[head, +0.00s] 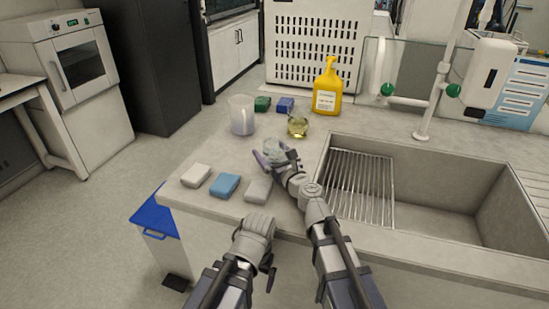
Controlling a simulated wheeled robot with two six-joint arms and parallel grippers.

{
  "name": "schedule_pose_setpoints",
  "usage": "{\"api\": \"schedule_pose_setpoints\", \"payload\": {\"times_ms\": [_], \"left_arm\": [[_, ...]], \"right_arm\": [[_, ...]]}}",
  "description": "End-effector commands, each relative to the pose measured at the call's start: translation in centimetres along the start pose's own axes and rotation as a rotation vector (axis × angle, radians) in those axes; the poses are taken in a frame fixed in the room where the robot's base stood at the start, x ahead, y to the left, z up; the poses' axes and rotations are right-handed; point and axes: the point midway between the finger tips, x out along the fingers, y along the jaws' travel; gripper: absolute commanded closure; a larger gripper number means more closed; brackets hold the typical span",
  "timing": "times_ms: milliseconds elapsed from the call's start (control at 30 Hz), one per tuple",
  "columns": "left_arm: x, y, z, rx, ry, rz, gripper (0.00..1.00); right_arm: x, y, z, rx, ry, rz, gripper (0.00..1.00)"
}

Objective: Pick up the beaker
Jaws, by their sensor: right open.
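A small glass beaker (297,127) with yellow liquid stands upright on the counter (190,165), left of the sink. A larger, translucent whitish beaker-like container (242,114) stands to its left. My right gripper (268,156) is open and empty above the counter, nearer to me than both vessels and apart from them. My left gripper (257,232) is low at the counter's front edge, with no vessel in it. The view does not show whether its jaws are open or shut.
A yellow bottle (327,88) stands behind the glass beaker. Green (262,104) and blue (285,104) blocks lie at the back. White (195,175), light blue (224,185) and grey (258,189) sponge-like blocks lie near the front edge. The sink (455,190) with a wire rack (360,186) is at right.

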Motion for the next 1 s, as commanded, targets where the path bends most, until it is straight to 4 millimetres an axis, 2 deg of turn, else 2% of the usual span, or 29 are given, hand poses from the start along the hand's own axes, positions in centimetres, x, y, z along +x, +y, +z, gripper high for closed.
{"api": "schedule_pose_setpoints", "payload": {"times_ms": [33, 267, 900, 1000], "left_arm": [[0.01, 0.00, 0.00, 0.000, 0.000, 0.000, 0.00], [0.01, 0.00, 0.00, 0.000, 0.000, 0.000, 0.00], [0.01, 0.00, 0.00, 0.000, 0.000, 0.000, 0.00], [0.01, 0.00, 0.00, 0.000, 0.000, 0.000, 0.00]], "right_arm": [[0.58, -0.04, -0.01, 0.000, 0.000, 0.000, 0.00], [0.47, 0.00, -0.01, 0.000, 0.000, 0.000, 0.02], [0.46, -0.01, -0.01, 0.000, 0.000, 0.000, 0.74], [0.46, 0.00, -0.01, 0.000, 0.000, 0.000, 0.77]]}}
